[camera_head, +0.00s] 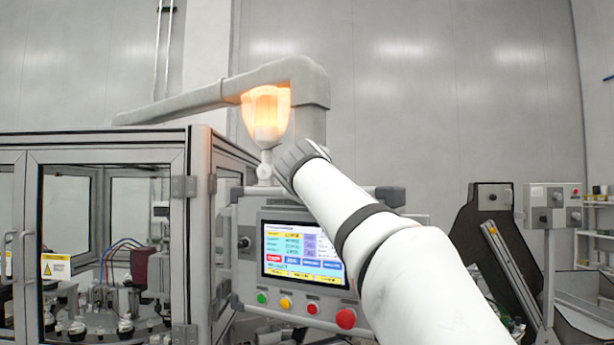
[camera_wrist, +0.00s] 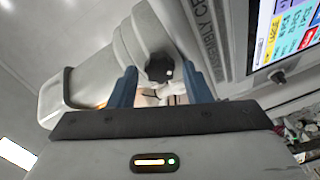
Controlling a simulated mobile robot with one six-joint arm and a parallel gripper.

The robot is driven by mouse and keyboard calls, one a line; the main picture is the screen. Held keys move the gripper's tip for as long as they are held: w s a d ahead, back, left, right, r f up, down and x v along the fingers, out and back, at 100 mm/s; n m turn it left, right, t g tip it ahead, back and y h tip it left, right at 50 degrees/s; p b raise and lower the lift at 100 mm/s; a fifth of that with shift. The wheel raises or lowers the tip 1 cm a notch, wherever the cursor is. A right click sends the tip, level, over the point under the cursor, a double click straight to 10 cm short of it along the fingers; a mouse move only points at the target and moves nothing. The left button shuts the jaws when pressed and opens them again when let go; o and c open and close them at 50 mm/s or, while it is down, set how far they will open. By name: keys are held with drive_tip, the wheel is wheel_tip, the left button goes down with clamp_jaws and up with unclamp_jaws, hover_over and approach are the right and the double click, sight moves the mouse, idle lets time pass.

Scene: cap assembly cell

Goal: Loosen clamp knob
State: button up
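A round black knob (camera_wrist: 159,68) sits on a grey clamp body (camera_wrist: 128,45) beside the control panel in the wrist view. My gripper (camera_wrist: 160,66) has two blue fingers pointing toward it, one on each side of the knob in the picture. The fingers are apart, with gaps between them and the knob, and nothing is held. I cannot tell how deep the knob lies between the fingertips. In the head view my white arm reaches up to the panel's top, and the knob and my fingers are hidden behind it.
The control panel (camera_head: 252,219) with a lit screen (camera_head: 288,251) and coloured buttons hangs from a grey tube (camera_head: 313,85). A glowing orange lamp (camera_head: 266,113) stands close to my wrist. A glazed machine enclosure (camera_head: 105,157) is at left. Dark equipment (camera_head: 492,250) stands at right.

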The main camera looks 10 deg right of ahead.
drive_tip(key=shift+o, duration=0.6)
drive_tip(key=b+v, duration=0.3)
drive_tip(key=v, duration=0.4)
drive_tip(key=shift+s, duration=0.4)
